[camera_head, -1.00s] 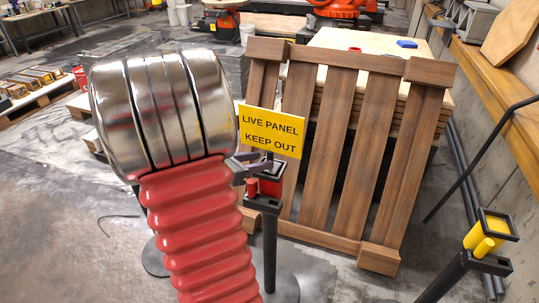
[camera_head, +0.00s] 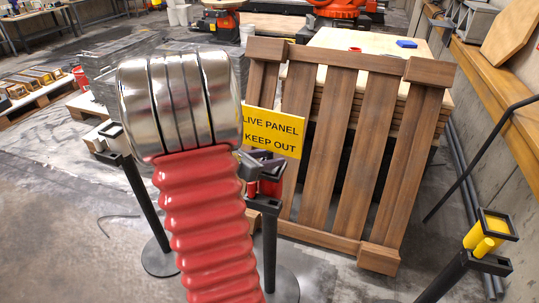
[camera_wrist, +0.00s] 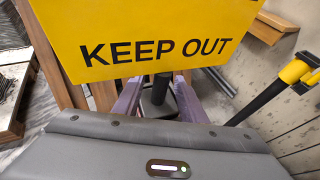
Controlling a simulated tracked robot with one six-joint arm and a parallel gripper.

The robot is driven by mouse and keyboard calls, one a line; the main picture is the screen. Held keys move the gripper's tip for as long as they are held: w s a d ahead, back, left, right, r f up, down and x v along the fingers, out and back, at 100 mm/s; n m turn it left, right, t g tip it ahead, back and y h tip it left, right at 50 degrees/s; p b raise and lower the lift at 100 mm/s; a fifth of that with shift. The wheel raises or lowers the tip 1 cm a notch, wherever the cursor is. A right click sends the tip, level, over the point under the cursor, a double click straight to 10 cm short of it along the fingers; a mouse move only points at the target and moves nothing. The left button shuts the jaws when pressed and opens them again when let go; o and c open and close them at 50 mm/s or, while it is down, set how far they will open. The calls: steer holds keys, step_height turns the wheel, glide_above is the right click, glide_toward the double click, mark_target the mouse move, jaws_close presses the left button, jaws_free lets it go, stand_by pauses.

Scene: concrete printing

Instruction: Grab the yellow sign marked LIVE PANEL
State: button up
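The yellow sign (camera_head: 272,133) reads LIVE PANEL KEEP OUT in black. It stands above the red-and-black top of a black post (camera_head: 269,250), and my arm covers its left edge. In the wrist view, the sign's lower part (camera_wrist: 150,35) with KEEP OUT fills the top, close to the camera. My gripper (camera_wrist: 157,92) shows two purple-grey fingers spread apart below the sign's lower edge, with a dark post between and beyond them. In the head view my gripper (camera_head: 262,160) is partly hidden behind my arm, just under the sign.
A brown wooden pallet (camera_head: 340,150) leans upright right behind the sign. A post with a yellow top (camera_head: 487,240) stands at the lower right. Another black post (camera_head: 145,200) stands left of my arm. Floor at the lower left is clear.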

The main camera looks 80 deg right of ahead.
steer(key=shift+c, duration=0.2)
jaws_close()
stand_by(0.5)
